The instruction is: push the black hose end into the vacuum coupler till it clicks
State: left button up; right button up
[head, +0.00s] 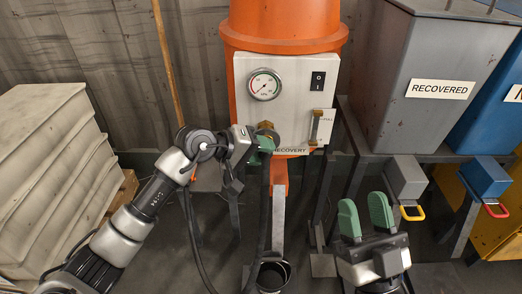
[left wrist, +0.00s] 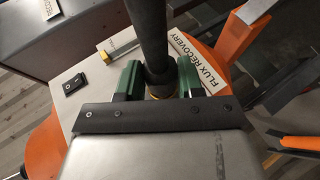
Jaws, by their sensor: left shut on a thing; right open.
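My left gripper (head: 262,145) is shut on the black hose (head: 264,195) in front of the orange recovery unit's panel. In the left wrist view its green fingers (left wrist: 160,78) press the hose (left wrist: 148,28) from both sides near its end. The brass vacuum coupler (head: 267,126) shows just above the fingers in the head view. A bit of brass (left wrist: 161,93) shows between the fingers in the wrist view. The hose end is mostly hidden, so I cannot tell whether it sits in the coupler. My right gripper (head: 367,216) is open and empty, lower right.
The panel (head: 245,75) carries a gauge (head: 264,85), a black switch (head: 318,81) and a brass-ended sight tube (head: 314,127). A grey RECOVERED bin (head: 425,115) and a blue bin (head: 490,110) stand at right. Stacked pale sacks (head: 45,165) stand at left.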

pick_arm(q)
jog(key=o, duration=0.8)
jog(key=shift+w+a+r, duration=0.1)
jog(key=shift+w+r, duration=0.05)
jog(key=shift+r, duration=0.05)
jog(key=shift+c, duration=0.2)
jog(key=shift+o, duration=1.3)
jog(key=shift+f, duration=0.1)
jog(key=shift+f, duration=0.1)
